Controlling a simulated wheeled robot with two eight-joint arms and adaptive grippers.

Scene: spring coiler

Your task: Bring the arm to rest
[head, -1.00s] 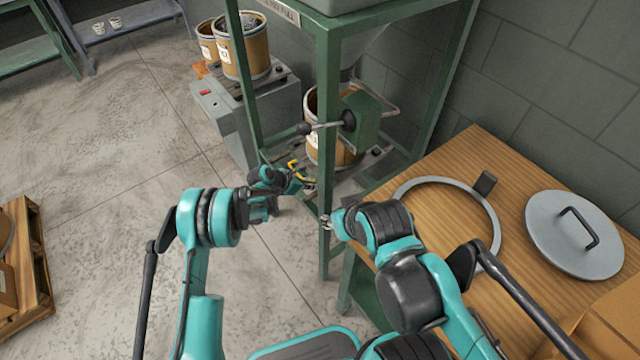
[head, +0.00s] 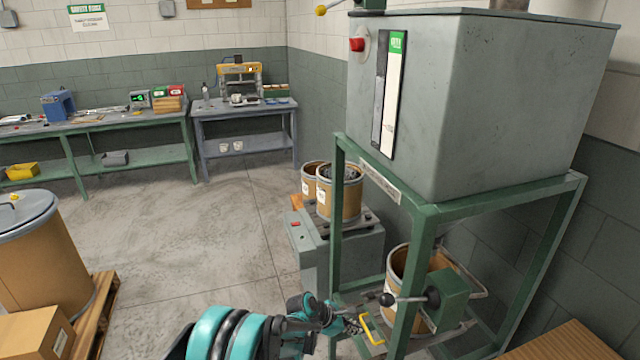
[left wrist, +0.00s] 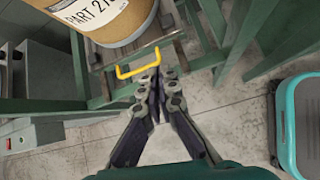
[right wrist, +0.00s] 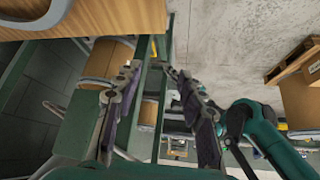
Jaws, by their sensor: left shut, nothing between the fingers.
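My left gripper (head: 352,325) is low in the head view, by the yellow handle (head: 372,330) under the green frame. In the left wrist view its fingers (left wrist: 160,78) are together and empty, just below the yellow handle (left wrist: 138,66); I cannot tell whether they touch it. A brown drum (left wrist: 110,15) with a part label stands beyond the handle. My right gripper (right wrist: 150,75) shows only in its own wrist view. Its two fingers are apart with nothing held between them, near a green frame post and the wooden table top (right wrist: 120,18).
A green frame (head: 428,225) carries a large grey hopper (head: 510,110) close on the right. A black-knobbed lever (head: 405,299) sticks out above the left gripper. A grey scale base (head: 340,255) with drums stands behind. Open floor (head: 200,240) lies to the left.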

